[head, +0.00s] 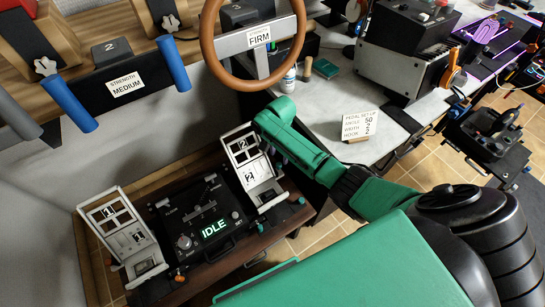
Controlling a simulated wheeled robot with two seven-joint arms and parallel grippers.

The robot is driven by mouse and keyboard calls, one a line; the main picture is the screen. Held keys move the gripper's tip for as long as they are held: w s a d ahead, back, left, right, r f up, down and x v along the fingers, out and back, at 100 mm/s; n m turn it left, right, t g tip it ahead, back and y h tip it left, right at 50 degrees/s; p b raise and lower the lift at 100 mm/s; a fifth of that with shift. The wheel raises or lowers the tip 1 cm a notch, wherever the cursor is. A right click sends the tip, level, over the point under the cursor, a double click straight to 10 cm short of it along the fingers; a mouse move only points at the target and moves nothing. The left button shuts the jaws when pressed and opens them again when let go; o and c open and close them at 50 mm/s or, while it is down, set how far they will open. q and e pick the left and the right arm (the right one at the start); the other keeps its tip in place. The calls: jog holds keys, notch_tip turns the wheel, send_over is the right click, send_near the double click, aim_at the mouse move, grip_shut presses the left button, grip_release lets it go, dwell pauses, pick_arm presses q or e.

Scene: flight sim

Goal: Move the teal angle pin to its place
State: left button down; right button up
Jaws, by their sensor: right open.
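The pedal unit stands on a dark wooden board (263,243) at lower left. It has a white pedal marked 1 (117,221) on the left and a white pedal marked 2 (243,150) on the right. A black box (205,222) between them shows IDLE. A small teal piece (300,201), possibly the angle pin, shows at the right foot of pedal 2. My right gripper (284,158) is open close beside pedal 2's right side, partly hidden by my green arm. I cannot tell whether it touches anything. My left gripper is out of view.
A brown steering wheel (209,52) with a FIRM label hangs above the pedals. Blue-handled levers (174,64) are at upper left. A set-up card (367,124) reading angle 50, width 5 stands on the grey table (330,107). A white bottle (288,80) is near the table's left edge.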

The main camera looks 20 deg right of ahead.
aim_at(279, 164)
notch_tip(279, 164, down, 6)
jog(key=shift+r+b, duration=0.25)
jog(key=shift+b, duration=0.4)
jog(key=shift+r, duration=0.1)
grip_shut()
dwell(0.7)
